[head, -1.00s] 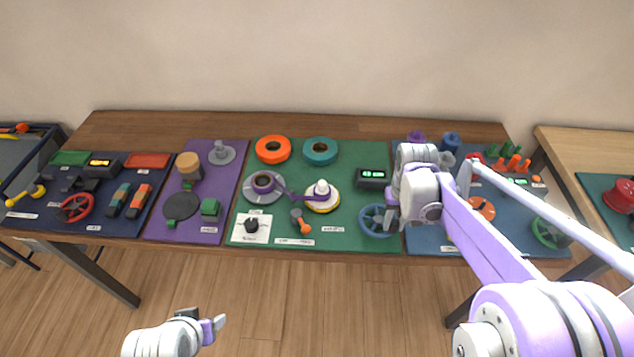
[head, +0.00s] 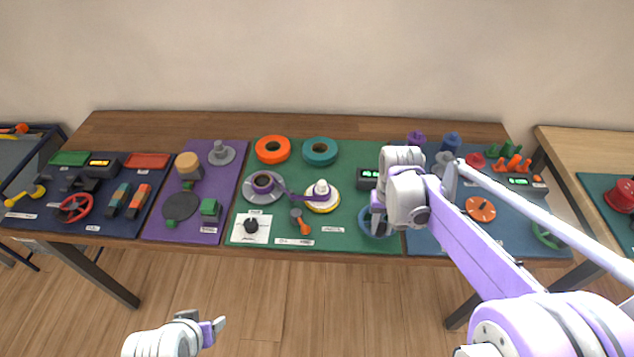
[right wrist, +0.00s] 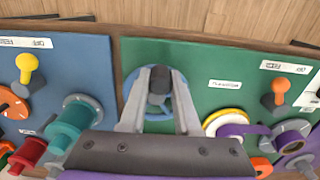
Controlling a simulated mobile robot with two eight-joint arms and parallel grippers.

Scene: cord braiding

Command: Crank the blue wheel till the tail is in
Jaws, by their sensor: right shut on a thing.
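The blue wheel (head: 365,222) lies at the front right corner of the green mat, partly hidden by my right arm. My right gripper (right wrist: 158,84) is shut on the wheel's dark crank knob (right wrist: 157,98), and the wheel's rim (right wrist: 186,103) shows around the fingers. In the head view the right gripper (head: 378,213) reaches down over the wheel. A purple cord (head: 297,195) runs from the purple spool (head: 263,183) to the white bobbin with a yellow rim (head: 321,198). I cannot make out a loose tail end. My left gripper (head: 213,328) hangs before the table; its jaws are unclear.
A dark counter box (head: 368,176) stands behind the wheel, partly hidden. The blue mat (head: 425,240) on the right holds spools and an orange dial.

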